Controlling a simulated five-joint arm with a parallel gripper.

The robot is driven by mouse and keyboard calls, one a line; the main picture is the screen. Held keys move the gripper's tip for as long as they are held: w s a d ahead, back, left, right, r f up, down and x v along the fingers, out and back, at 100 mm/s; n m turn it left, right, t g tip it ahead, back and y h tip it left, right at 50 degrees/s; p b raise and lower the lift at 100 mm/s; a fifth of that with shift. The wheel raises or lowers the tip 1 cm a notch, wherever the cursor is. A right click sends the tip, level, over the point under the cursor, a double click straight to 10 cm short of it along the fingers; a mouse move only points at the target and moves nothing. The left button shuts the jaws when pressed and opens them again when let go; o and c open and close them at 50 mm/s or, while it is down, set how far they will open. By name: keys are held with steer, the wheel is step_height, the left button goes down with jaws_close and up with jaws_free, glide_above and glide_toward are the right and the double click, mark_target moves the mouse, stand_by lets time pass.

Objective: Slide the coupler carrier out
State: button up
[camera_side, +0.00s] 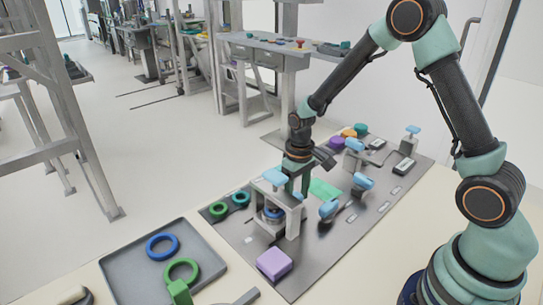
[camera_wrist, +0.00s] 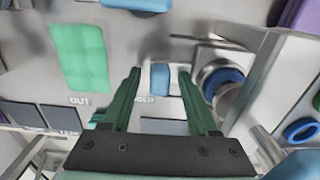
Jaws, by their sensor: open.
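A round metal coupler with a blue ring (camera_side: 272,213) sits low inside a grey frame (camera_side: 292,222). The coupler also shows in the wrist view (camera_wrist: 222,80), just right of my fingers. A small blue tab (camera_wrist: 160,77) lies between my two fingers in that view; it seems to belong to the coupler carrier, whose body I cannot make out clearly. My gripper (camera_wrist: 161,80) is open, its green fingers on either side of the tab with visible gaps. In the side view my gripper (camera_side: 298,183) points down, close behind the frame; contact cannot be told.
A light blue block (camera_side: 275,177) tops the frame. A green pad (camera_side: 324,189) lies to the right, and blue-handled clamps (camera_side: 329,208) stand near it. A purple block (camera_side: 273,263) is at the front. A grey tray (camera_side: 130,265) at left holds blue and green rings.

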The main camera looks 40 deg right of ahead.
jaws_close()
steer(key=shift+r, duration=0.1)
stand_by(1.2)
